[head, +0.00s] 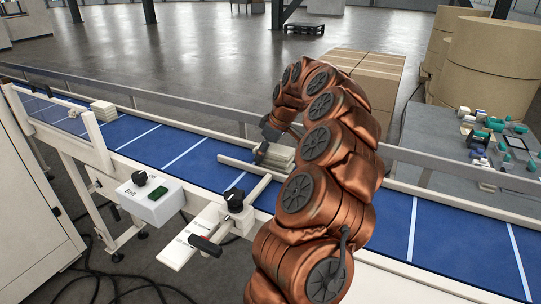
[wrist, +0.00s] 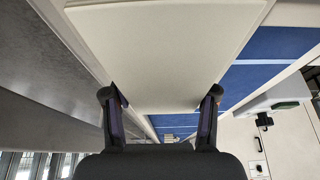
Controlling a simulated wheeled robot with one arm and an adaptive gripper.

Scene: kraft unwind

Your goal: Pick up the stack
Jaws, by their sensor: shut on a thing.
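The stack, flat and cream-coloured, shows in the head view (head: 278,156) at the far side of the blue belt, partly hidden behind my copper arm. In the wrist view the stack (wrist: 165,50) fills the upper middle as a broad pale face. My gripper (wrist: 162,97) has one dark finger at each side edge of it and is shut on it. In the head view my gripper (head: 262,150) is small and partly covers the stack. I cannot tell whether the stack touches the belt or is lifted.
The blue conveyor belt (head: 410,225) has white cross lines and a rail (head: 200,130) behind it. A white guide bar (head: 240,168) stands near the stack. Another small stack (head: 103,110) sits on the belt at left. Cartons (head: 375,68) and a cluttered table (head: 425,140) stand beyond.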

